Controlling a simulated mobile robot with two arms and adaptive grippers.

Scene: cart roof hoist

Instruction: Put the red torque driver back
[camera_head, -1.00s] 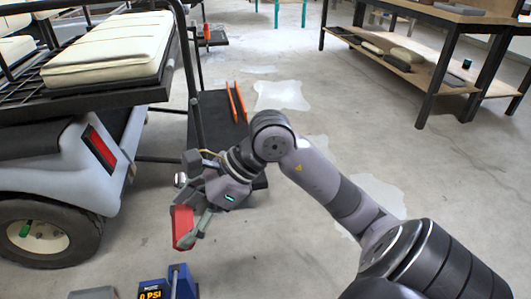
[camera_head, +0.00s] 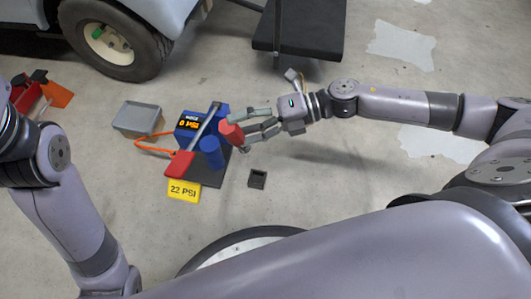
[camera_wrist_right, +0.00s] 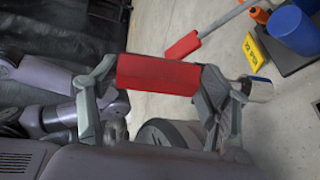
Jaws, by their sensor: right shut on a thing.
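My right gripper (camera_head: 238,129) is shut on the red torque driver (camera_head: 231,133), beside the blue pump unit in the head view. In the right wrist view the driver's red handle (camera_wrist_right: 158,75) lies crosswise between the two fingers, with a short metal end (camera_wrist_right: 258,90) showing past the right finger. The driver looks held above the floor. A small dark square block (camera_head: 257,178) with a recess lies on the floor below the gripper; whether it is the driver's place, I cannot tell.
A blue unit with a lit display (camera_head: 188,123), a blue cylinder (camera_head: 211,153) and a red-handled metal bar (camera_head: 180,163) stand close together. A yellow "22 PSI" sign (camera_head: 184,190) and a grey bin (camera_head: 138,118) are nearby. A cart wheel (camera_head: 110,38) is behind. Floor right of the block is clear.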

